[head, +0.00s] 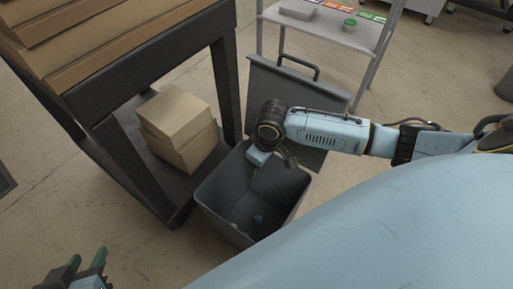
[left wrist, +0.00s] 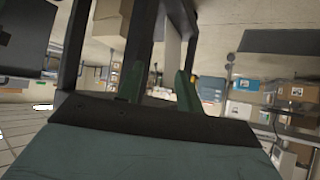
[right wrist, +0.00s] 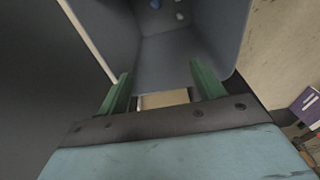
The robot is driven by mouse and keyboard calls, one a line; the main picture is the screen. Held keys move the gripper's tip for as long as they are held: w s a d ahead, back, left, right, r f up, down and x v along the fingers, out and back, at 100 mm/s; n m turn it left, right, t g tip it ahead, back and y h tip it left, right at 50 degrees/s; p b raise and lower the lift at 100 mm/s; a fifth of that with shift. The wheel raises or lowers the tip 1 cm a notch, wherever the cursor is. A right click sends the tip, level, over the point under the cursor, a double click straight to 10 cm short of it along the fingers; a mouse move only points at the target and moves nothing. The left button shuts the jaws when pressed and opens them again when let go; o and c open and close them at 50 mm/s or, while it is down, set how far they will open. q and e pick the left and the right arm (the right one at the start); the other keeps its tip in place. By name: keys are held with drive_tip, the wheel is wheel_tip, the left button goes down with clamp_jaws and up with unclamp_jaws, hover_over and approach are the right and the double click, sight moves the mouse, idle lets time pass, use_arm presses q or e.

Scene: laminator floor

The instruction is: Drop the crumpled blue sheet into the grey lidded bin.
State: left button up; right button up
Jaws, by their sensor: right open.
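The grey bin (head: 219,198) stands on the floor with its mouth uncovered. Its grey lid (head: 315,98), with a dark handle, is swung up behind it. A small blue lump (head: 258,219), which looks like the crumpled blue sheet, lies on the bin's floor. It also shows at the top of the right wrist view (right wrist: 155,4). My right gripper (right wrist: 160,72) is over the bin, with its green fingers apart and nothing between them. In the head view its fingers are mostly hidden. My left gripper (head: 85,260) is open and empty at the bottom left, away from the bin.
A dark-framed table (head: 225,90) with stacked boards stands left of the bin. Cardboard boxes (head: 180,120) sit on its lower shelf. A light shelf stand (head: 330,30) with cards and a small green tub is behind the lid. Open floor lies at the left front.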

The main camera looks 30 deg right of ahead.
use_arm(q)
drive_tip(key=s+a+f+g+y+p, duration=0.2)
drive_tip(key=s+a+f+g+p, duration=0.1)
drive_tip(key=s+f+g, duration=0.4)
drive_tip(key=shift+s+a+f+p, duration=0.35)
drive_tip(key=shift+s+a+f, duration=0.45)
drive_tip(key=shift+a+f, duration=0.1)
use_arm(e)
wheel_tip(320, 180, up, 8)
drive_tip(key=s, duration=0.1)
drive_tip(key=shift+d+f, duration=0.2)
drive_tip(key=shift+d, duration=0.05)
